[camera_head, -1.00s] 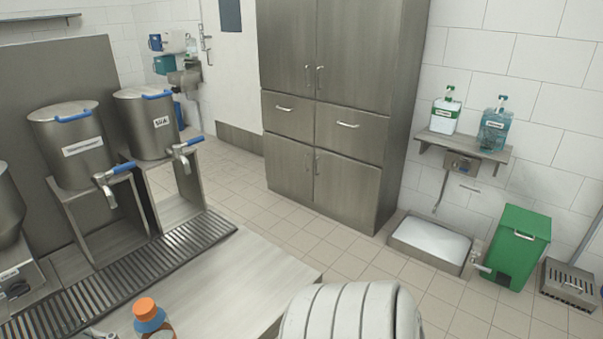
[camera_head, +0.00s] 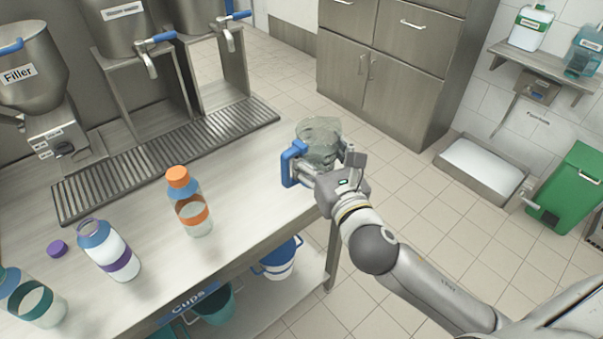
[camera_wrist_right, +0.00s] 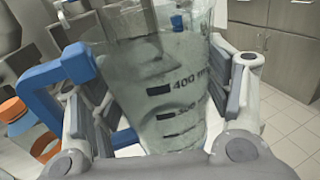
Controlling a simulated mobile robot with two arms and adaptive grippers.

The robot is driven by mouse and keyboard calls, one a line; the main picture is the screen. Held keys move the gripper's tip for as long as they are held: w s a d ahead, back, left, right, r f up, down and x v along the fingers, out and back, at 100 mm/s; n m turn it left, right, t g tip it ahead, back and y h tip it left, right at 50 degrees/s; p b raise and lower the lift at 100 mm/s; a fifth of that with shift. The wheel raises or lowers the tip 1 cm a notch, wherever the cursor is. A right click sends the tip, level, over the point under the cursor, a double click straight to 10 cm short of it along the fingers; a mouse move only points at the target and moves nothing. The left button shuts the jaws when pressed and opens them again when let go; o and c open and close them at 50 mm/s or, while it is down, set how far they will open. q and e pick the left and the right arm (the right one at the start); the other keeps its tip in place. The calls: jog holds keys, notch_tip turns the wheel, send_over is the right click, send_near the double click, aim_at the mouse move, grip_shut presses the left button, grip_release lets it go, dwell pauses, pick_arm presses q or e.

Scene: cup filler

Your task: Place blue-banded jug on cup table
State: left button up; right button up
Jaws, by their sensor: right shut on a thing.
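A clear jug (camera_head: 318,134) with a blue handle (camera_head: 290,163) is at the right end of the table labelled "Cups" (camera_head: 258,165). My right gripper (camera_head: 328,160) is shut around the jug's sides. The jug looks upright; I cannot tell whether its base touches the table. In the right wrist view, the jug (camera_wrist_right: 165,75) fills the space between the fingers of the right gripper (camera_wrist_right: 160,110). It shows dark volume marks, and its blue handle (camera_wrist_right: 60,75) is at the left. Its blue band is not clearly visible. My left gripper is not in view.
An orange-capped bottle (camera_head: 188,205), a purple-banded bottle (camera_head: 108,250), a teal-banded bottle (camera_head: 30,297) and a purple cap (camera_head: 57,248) are on the table. A drip grate (camera_head: 165,155) runs along the back. The table is bare between the orange-capped bottle and jug.

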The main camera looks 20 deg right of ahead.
jog(key=w+d+f+h+b, duration=0.1)
jog(key=w+d+b, duration=0.3)
jog(key=w+b, duration=0.1)
pick_arm(q)
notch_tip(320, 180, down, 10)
jog(key=b, duration=0.2)
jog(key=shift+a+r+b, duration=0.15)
jog(key=shift+b, duration=0.25)
pick_arm(e)
jog(key=shift+m, duration=0.3)
jog(key=shift+w+a+f, duration=0.65)
jog(key=shift+w+f, duration=1.4)
jog(key=shift+f, duration=0.1)
jog(key=shift+w+a+f, duration=0.65)
jog(key=shift+w+f, duration=1.45)
jog(key=shift+w+a+f, duration=0.65)
jog(key=shift+w+f, duration=1.4)
jog(key=shift+f, duration=0.1)
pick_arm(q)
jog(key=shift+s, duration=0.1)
pick_arm(e)
jog(key=shift+f, duration=0.2)
jog(key=o, duration=1.4)
jog(key=shift+c, duration=0.2)
